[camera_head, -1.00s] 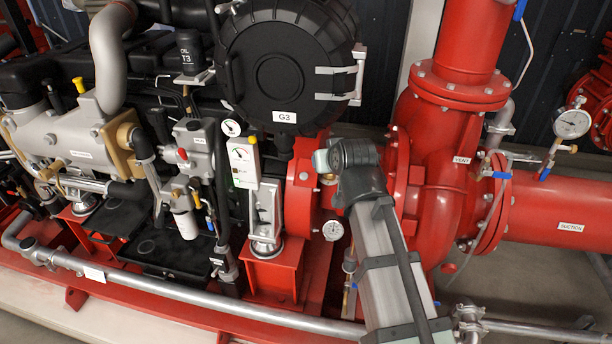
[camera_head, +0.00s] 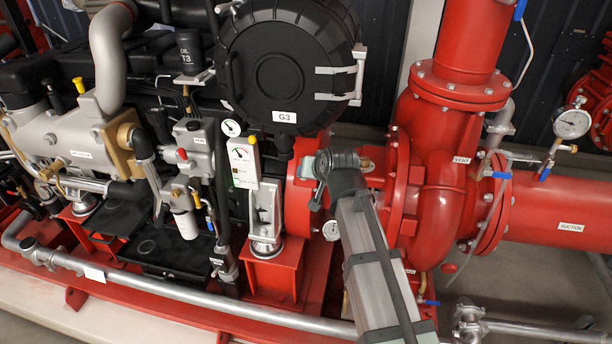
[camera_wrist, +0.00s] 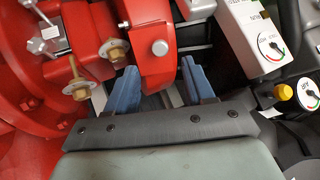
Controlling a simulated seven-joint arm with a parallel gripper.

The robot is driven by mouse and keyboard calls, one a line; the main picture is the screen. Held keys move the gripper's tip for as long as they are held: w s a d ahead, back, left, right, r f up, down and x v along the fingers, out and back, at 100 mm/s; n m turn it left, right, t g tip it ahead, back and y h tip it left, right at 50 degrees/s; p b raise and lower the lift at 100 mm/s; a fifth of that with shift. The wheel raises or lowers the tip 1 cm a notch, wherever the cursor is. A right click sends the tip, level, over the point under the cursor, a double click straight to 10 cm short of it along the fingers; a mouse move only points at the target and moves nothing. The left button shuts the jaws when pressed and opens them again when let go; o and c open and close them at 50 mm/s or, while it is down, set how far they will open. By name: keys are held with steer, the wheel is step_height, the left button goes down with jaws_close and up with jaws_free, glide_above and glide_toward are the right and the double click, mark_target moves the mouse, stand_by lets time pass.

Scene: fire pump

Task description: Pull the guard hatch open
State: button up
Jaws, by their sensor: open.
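A white gauge box (camera_head: 243,165) stands just left of my gripper; it also shows in the wrist view (camera_wrist: 260,35). Brass fittings (camera_wrist: 113,48) are close to the left finger. The black round G3 cover (camera_head: 285,65) is above. The red pump (camera_head: 440,200) is to the right.

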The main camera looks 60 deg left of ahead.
steer(key=x, duration=0.6)
steer(key=shift+a+f, duration=0.1)
jaws_close()
stand_by(0.5)
